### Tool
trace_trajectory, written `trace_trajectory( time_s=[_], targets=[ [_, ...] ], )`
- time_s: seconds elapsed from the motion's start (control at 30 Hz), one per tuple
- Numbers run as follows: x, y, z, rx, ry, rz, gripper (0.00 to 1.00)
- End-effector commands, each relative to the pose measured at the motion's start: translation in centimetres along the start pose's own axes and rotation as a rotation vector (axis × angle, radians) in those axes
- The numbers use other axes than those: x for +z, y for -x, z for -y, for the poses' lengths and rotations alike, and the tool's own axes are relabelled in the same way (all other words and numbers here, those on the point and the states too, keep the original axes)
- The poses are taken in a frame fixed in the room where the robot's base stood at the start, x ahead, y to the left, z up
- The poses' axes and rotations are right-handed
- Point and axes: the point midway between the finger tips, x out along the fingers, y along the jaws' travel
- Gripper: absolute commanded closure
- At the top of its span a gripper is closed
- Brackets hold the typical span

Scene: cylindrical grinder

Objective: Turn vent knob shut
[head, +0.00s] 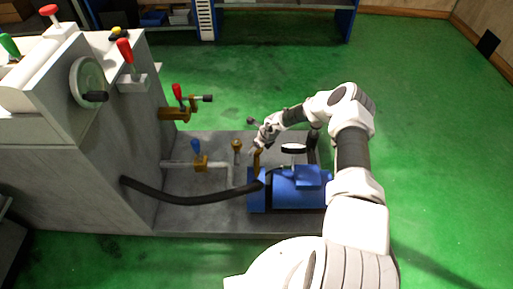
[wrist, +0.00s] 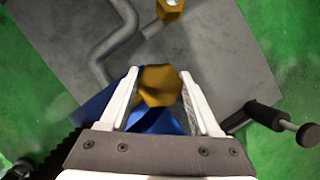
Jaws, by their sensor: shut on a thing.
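A brass-coloured faceted knob (wrist: 160,86) sits between the two white fingers of my gripper (wrist: 160,76) in the wrist view. My gripper is shut on it, with one finger on each side. In the head view my gripper (head: 259,145) reaches down from the right to the knob (head: 257,162), which stands at the left end of the blue pump unit (head: 290,195). The fingers partly cover the knob there. I take this knob to be the vent knob; no label shows.
Another brass fitting (head: 237,147) stands close to the left, on the grey pipe. A blue-handled valve (head: 198,162) and a black hose (head: 200,198) lie farther left, towards the grinder body (head: 100,140). A black-handled bar (wrist: 285,125) is right of my fingers. Green floor is clear on the right.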

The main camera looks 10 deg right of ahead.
Motion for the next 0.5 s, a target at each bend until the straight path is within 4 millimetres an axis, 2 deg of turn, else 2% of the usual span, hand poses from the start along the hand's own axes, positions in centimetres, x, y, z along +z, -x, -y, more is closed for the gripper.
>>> trace_trajectory(
  time_s=[0.27, 0.5],
  targets=[
    [0.16, 0.26, 0.00, -0.033, -0.073, 0.000, 0.92],
    [0.24, 0.34, -0.09, -0.089, -0.203, -0.002, 0.92]
  ],
)
